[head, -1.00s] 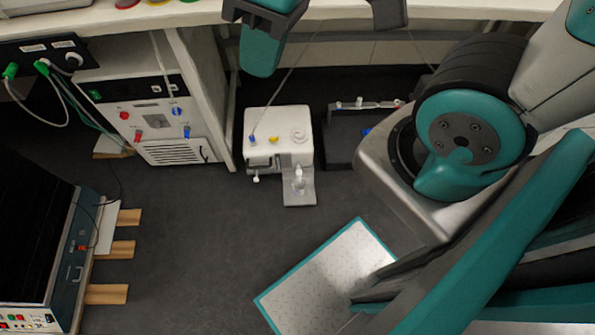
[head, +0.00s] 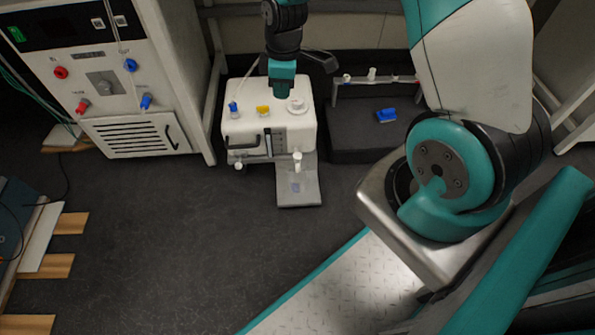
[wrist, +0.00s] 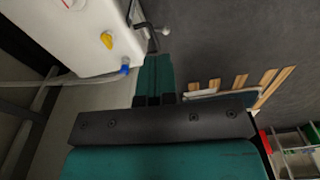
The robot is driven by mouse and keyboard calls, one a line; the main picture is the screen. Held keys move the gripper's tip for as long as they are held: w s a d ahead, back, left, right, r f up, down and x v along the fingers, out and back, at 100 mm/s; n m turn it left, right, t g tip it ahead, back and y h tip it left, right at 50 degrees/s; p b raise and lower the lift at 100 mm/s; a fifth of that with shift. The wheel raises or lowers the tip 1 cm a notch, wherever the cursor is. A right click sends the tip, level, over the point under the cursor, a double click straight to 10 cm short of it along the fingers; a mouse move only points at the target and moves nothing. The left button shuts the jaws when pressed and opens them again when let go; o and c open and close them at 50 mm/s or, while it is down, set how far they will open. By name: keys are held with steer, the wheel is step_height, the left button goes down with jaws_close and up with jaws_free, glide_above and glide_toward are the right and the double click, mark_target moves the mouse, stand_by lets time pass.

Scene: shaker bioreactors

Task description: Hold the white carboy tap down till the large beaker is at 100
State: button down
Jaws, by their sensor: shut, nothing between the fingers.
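My gripper (head: 283,88) hangs over the carboy's rear edge in the head view. Its teal fingers (wrist: 153,75) are shut and empty, beside the carboy in the wrist view.
A white and black cabinet (head: 150,95) stands left of the carboy. A dark tray (head: 352,142) with a blue item (head: 386,115) is at its right. Wooden slats (head: 60,243) lie at the left.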

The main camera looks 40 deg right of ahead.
steer(key=n+b, duration=0.1)
steer(key=b, duration=0.4)
glide_above(298, 156)
step_height(298, 156, down, 13)
steer(key=shift+f+h, duration=0.15)
steer(key=shift+h, duration=0.25)
steer(key=shift+f, duration=0.1)
step_height(298, 156, down, 14)
steer(key=b, duration=0.9)
